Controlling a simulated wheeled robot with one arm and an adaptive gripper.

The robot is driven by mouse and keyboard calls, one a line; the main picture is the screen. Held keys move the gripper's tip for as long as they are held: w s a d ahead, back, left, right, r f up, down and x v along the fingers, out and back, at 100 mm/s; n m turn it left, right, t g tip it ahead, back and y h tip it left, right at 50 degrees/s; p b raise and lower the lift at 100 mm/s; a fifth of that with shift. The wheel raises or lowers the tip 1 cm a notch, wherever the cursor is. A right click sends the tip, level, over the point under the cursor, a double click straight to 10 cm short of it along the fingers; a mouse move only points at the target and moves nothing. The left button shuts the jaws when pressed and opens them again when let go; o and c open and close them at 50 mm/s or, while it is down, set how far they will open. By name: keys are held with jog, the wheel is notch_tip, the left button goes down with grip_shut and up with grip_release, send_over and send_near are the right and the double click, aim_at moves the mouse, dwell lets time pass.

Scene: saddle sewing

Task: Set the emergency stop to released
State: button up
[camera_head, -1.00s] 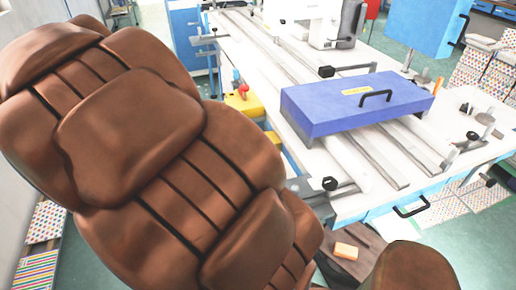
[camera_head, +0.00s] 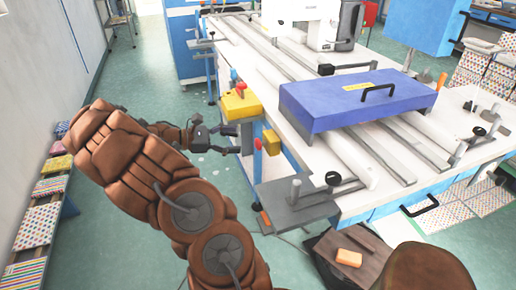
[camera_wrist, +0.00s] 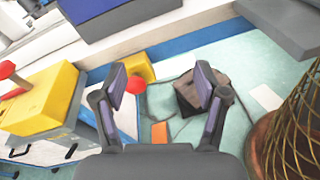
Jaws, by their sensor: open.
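A small yellow box (camera_head: 271,142) with a round red button (camera_head: 258,144) on its left face is fixed at the table's near left edge; it looks like the emergency stop. In the wrist view the yellow box (camera_wrist: 140,65) and its red button (camera_wrist: 136,85) show by the left finger. Whether the button is pressed in or out I cannot tell. My gripper (camera_head: 236,140) is open and empty, left of the button and apart from it, fingers towards it. In the wrist view my gripper (camera_wrist: 160,82) has its fingers spread wide.
A larger yellow box (camera_head: 240,103) with a red lever sits close above my gripper on the table corner; it also shows in the wrist view (camera_wrist: 45,95). A blue cover (camera_head: 345,105) lies on the white table. A grey plate (camera_head: 290,205) juts out nearer.

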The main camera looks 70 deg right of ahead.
aim_at(258, 144)
jog(key=w+d+f+n+h+b, duration=0.2)
jog(key=d+f+n, duration=0.2)
jog(key=d+f, duration=0.5)
jog(key=shift+g, duration=0.3)
jog(key=shift+a+f+x, duration=0.1)
jog(key=shift+f+x, duration=0.05)
jog(key=shift+x, duration=0.95)
jog(key=shift+a+f+x, duration=0.1)
jog(key=shift+f+x, duration=0.1)
jog(key=shift+x, duration=0.85)
jog(key=shift+a+f+x, duration=0.1)
jog(key=shift+f+x, duration=0.05)
jog(key=shift+x, duration=0.95)
jog(key=shift+s, duration=0.2)
grip_shut()
